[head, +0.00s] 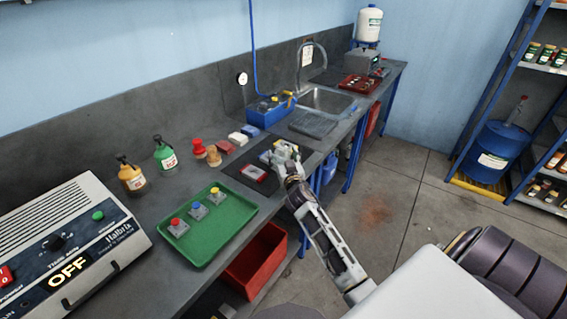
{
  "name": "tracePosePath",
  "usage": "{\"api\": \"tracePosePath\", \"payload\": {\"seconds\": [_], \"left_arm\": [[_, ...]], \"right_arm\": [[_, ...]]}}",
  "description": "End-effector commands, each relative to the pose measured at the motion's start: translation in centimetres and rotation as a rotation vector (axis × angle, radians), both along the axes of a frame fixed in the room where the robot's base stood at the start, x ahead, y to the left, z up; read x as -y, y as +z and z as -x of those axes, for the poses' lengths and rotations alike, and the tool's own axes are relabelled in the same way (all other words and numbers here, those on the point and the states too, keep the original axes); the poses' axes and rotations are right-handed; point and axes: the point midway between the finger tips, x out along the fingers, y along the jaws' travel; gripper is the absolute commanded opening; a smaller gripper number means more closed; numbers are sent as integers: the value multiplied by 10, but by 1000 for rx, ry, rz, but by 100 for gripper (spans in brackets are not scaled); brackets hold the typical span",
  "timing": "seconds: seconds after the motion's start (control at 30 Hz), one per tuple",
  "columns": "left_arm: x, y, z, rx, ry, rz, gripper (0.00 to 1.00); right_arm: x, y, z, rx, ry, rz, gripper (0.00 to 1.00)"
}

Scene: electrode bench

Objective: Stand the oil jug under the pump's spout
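A blue drum (493,152) with a white label stands on a yellow-edged base at the right. A grey pump (517,110) rises from its top; I cannot make out its spout clearly. No vessel is clearly an oil jug. A blue thing (329,168) under the bench, beyond my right arm, is partly hidden and could be a jug. My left gripper is not in view.
The bench holds a green tray (222,252) with several buttons, an OFF-marked machine (75,245), two pump bottles, a sink (326,100) and a blue bin. A red crate (254,262) sits below. Blue shelving (485,80) stands around the drum. The floor (400,190) between is clear.

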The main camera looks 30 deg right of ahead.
Motion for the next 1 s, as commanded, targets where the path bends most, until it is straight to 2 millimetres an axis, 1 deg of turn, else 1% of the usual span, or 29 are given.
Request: {"api": "tracePosePath", "payload": {"seconds": [0.03,0.2,0.3,0.5,0.67,0.87,1.0], "left_arm": [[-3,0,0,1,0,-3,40],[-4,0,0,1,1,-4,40],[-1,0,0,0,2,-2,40],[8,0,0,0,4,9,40],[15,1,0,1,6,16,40],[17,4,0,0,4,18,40],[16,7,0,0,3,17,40]], "right_arm": [[0,0,0,0,0,0,60],[0,0,0,0,0,0,38],[0,0,0,0,0,0,28],[0,1,0,0,0,0,28],[0,7,0,2,0,2,28],[0,25,0,3,0,1,28],[0,45,0,4,0,1,28]]}}
